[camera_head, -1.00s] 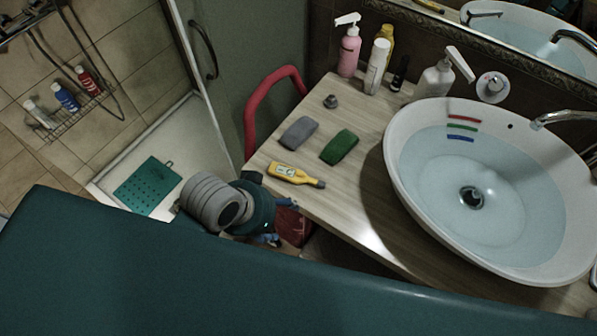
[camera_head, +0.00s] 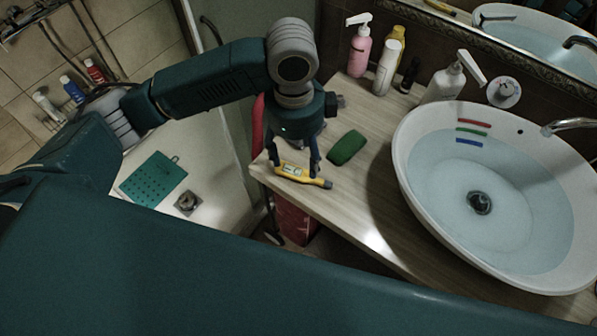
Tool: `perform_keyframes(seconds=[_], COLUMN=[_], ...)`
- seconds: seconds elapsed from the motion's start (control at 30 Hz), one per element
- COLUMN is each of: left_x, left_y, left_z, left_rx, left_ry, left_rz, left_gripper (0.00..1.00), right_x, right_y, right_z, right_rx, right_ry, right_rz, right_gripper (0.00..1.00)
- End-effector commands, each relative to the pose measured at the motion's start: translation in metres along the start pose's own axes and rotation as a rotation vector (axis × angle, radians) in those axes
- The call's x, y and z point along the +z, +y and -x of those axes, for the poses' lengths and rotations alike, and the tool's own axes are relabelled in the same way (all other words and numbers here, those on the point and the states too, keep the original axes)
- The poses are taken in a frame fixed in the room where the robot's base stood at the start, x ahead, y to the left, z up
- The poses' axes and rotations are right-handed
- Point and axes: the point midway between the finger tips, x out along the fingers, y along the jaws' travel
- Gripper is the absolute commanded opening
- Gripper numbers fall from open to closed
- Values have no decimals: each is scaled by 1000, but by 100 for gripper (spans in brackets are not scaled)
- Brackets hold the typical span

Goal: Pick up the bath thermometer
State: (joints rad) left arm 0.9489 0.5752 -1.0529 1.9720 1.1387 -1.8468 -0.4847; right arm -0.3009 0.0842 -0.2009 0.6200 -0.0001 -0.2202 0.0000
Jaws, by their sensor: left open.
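The bath thermometer (camera_head: 306,177) is yellow with a pale display and a dark grey tip. It lies on the wooden counter near its left front edge. My left gripper (camera_head: 295,165) points down over the thermometer, with one finger at each side of its display part. It is open, and I cannot tell whether the fingers touch the thermometer. My right gripper is not in view.
A green sponge (camera_head: 346,148) lies just right of my left gripper. The white basin (camera_head: 405,180) with water fills the counter's right side. Bottles, among them a pink pump bottle (camera_head: 360,52), stand at the back.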

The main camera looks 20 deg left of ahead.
Motion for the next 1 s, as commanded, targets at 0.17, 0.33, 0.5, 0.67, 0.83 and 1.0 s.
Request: perform_keyframes(seconds=[0.17, 0.33, 0.5, 0.67, 0.83, 1.0], left_x=[14, 15, 15, 15, 15, 16], left_y=[-3, -2, -3, -4, -9, -9], left_z=[4, -23, -43, -54, -79, -97], left_rx=[20, 23, 19, 19, 20, 16], left_ry=[-36, -37, -34, -34, -35, -35], left_rz=[-19, -18, -18, -18, -18, -19], left_gripper=[64, 64, 64, 64, 64, 64], right_x=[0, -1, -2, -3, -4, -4], right_y=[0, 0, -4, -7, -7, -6], right_z=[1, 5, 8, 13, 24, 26], right_rx=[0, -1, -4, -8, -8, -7], right_ry=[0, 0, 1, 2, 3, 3], right_rz=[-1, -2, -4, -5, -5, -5], right_gripper=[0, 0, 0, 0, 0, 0])
